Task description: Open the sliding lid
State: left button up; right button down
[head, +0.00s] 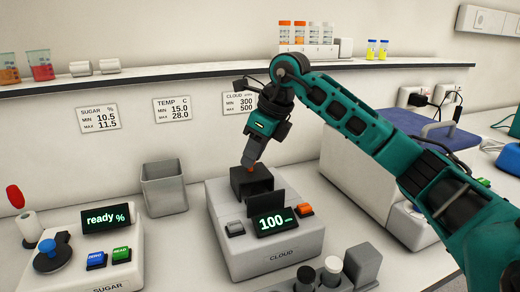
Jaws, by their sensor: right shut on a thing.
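The grey CLOUD meter (222,205) stands on the bench in the middle, with a lit display reading 100 (271,223). A dark square box (240,185) sits on its top, and a dark panel (265,203) stands behind the display. I cannot tell clearly which dark part is the sliding lid. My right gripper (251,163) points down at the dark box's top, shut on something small. An orange bit shows at its fingertips; whether this belongs to the lid is unclear. My left gripper is not in view.
A grey square bin (164,190) stands left of the meter, and a SUGAR meter (112,265) is at the lower left. A holder with dark and white cylinders (330,270) is in front. A shelf (180,72) with vials (299,33) runs behind. A blue-topped box (435,135) is right.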

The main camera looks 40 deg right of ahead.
jog(key=shift+w+d+r+p, duration=0.15)
jog(key=shift+w+p, duration=0.15)
jog(key=shift+w, duration=0.3)
jog(key=shift+w+d+r+p, duration=0.1)
jog(key=shift+w+p, duration=0.15)
jog(key=shift+w, duration=0.3)
jog(key=shift+w+d+f, duration=0.1)
jog(key=shift+w+f, duration=0.1)
jog(key=shift+w, duration=0.1)
jog(key=c, duration=1.1)
grip_release()
jog(key=shift+o, duration=1)
jog(key=v, duration=1.3)
jog(key=shift+p, duration=0.35)
jog(key=shift+f, duration=0.1)
